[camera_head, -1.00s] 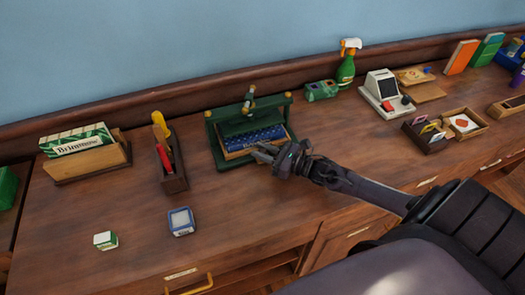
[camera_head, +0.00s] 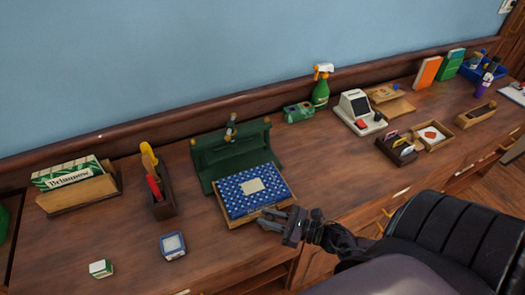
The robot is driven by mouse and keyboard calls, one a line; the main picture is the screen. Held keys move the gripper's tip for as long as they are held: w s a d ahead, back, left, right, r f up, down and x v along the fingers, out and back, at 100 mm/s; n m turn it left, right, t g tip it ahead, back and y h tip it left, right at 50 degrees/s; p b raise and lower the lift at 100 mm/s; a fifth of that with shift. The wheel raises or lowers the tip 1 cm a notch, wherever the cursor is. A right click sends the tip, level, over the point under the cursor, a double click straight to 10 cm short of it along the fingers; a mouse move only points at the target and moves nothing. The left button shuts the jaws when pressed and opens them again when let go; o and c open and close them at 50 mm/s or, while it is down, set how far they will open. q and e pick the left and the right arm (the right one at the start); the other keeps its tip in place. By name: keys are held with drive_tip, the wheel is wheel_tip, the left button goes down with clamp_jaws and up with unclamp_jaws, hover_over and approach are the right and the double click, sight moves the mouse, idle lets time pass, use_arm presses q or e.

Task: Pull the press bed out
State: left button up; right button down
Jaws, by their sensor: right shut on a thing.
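The green press (camera_head: 231,149) stands on the wooden counter against the back ledge. Its wooden press bed (camera_head: 238,220) sticks out at the front, toward me. A blue patterned book or pad (camera_head: 270,194) with a pale label lies on the bed. My right gripper (camera_head: 273,220) is at the bed's front right edge and is shut on it; the exact contact is small in view. My left gripper is not in view.
A pencil holder (camera_head: 163,205) and a box rack (camera_head: 80,192) stand left of the press. A blue-white tin (camera_head: 172,246) and a small green-white box (camera_head: 100,268) lie in front. A spray bottle (camera_head: 321,90) and card machine (camera_head: 357,112) stand right.

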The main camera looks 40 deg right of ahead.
drive_tip(key=shift+s+a, duration=0.15)
drive_tip(key=shift+s, duration=0.5)
drive_tip(key=c, duration=1.3)
unclamp_jaws()
drive_tip(key=b+v, duration=0.1)
drive_tip(key=v, duration=0.7)
drive_tip(key=shift+w, duration=0.1)
